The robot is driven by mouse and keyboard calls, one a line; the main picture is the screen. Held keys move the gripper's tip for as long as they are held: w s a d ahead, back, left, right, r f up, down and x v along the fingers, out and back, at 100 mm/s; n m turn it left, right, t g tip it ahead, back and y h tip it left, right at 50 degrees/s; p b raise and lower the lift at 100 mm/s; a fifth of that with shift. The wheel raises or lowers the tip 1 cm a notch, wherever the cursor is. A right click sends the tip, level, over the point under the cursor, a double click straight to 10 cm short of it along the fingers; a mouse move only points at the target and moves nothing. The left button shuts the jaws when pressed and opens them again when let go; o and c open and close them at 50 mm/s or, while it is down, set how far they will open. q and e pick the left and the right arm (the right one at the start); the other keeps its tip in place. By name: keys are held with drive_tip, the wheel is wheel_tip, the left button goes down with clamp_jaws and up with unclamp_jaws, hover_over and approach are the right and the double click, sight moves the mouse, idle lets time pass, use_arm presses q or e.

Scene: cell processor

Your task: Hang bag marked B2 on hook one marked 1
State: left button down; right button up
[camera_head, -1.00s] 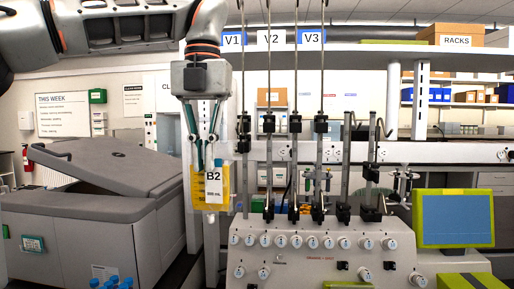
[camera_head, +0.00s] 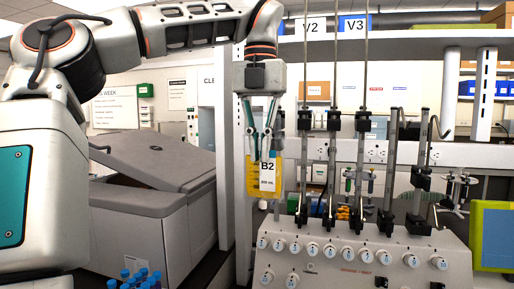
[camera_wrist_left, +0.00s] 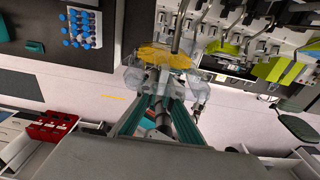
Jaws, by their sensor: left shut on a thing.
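My left gripper (camera_head: 262,152) points down with its green fingers shut on the top of the bag marked B2 (camera_head: 251,178). The bag hangs upright, yellow with a white label, just left of the machine's poles. In the left wrist view the fingers (camera_wrist_left: 160,98) reach toward the yellow bag (camera_wrist_left: 160,57), with clear plastic around it. Tall metal poles (camera_head: 333,80) with black clamps rise from the machine; their tops are out of frame. I cannot make out a hook marked 1. My right gripper is not in view.
The machine (camera_head: 345,262) with several white knobs stands below and right of the bag, and a green-framed screen (camera_head: 495,235) at far right. A grey lidded unit (camera_head: 150,210) is at left. Blue-capped tubes (camera_head: 140,277) stand at the front. A shelf carries signs V2 (camera_head: 315,27) and V3 (camera_head: 353,24).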

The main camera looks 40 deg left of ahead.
use_arm(q)
drive_tip(key=w+f, duration=0.1)
drive_tip(key=w+a, duration=0.1)
drive_tip(key=w, duration=0.1)
drive_tip(key=w+a+f, duration=0.1)
drive_tip(key=shift+w+a+f, duration=0.25)
drive_tip(key=shift+w+f, duration=0.05)
drive_tip(key=shift+w, duration=0.05)
drive_tip(key=shift+f, duration=0.2)
idle(0.7)
drive_tip(key=c, duration=2.2)
unclamp_jaws()
drive_tip(key=shift+o, duration=0.2)
drive_tip(key=o, duration=0.5)
